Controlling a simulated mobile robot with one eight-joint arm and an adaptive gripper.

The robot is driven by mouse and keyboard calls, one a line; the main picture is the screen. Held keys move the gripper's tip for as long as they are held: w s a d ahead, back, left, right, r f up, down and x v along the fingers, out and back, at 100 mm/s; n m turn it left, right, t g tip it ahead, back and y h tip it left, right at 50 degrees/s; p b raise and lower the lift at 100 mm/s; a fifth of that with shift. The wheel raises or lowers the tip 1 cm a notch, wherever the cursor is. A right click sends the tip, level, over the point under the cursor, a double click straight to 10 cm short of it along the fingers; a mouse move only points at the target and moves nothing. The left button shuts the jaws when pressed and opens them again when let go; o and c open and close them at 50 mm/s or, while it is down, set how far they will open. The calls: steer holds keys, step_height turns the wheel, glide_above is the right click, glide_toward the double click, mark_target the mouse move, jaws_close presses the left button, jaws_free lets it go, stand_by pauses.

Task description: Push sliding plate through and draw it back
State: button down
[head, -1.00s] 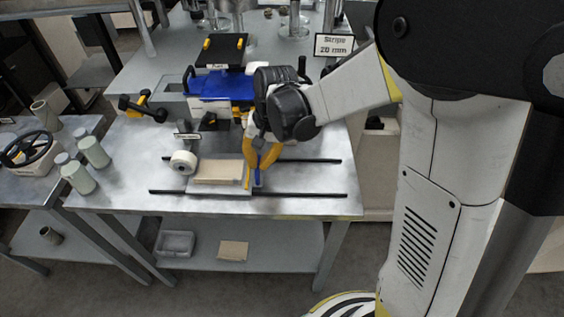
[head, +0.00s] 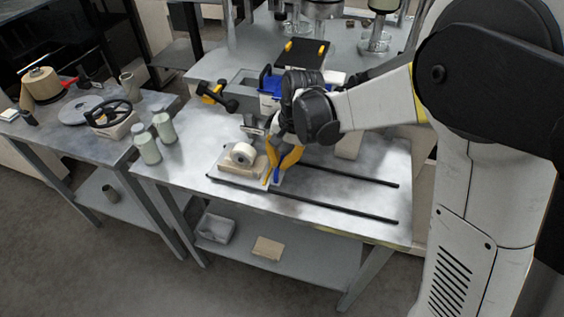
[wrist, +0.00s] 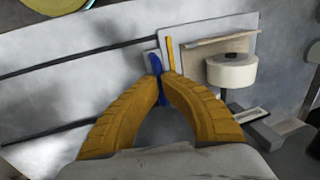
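The sliding plate (head: 228,170) is a flat light-grey plate at the left end of two black rails (head: 340,205); it also shows in the wrist view (wrist: 206,28). A cream board (head: 232,166) lies on it. A white roll (head: 242,154) is over the board, whether touching I cannot tell. At the plate's right edge are a yellow strip (wrist: 171,55) and an upright blue tab (wrist: 155,64). My gripper (wrist: 161,88) has its yellow fingers drawn together with the blue tab between the tips. Its fingers partly hide the plate's right side in the head view (head: 277,168).
The rails right of the plate are clear. Behind stand a blue block (head: 270,84) and a black-knobbed lever (head: 229,105). Several pale green cylinders (head: 148,148) and a handwheel (head: 107,113) stand at left. A bin (head: 216,228) is on the shelf below.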

steer(key=c, duration=1.5)
jaws_free()
steer(key=shift+f, duration=0.1)
steer(key=shift+o, duration=0.2)
step_height(320, 180, up, 12)
steer(key=d, duration=0.2)
steer(key=shift+s, duration=0.4)
steer(key=shift+d, duration=0.1)
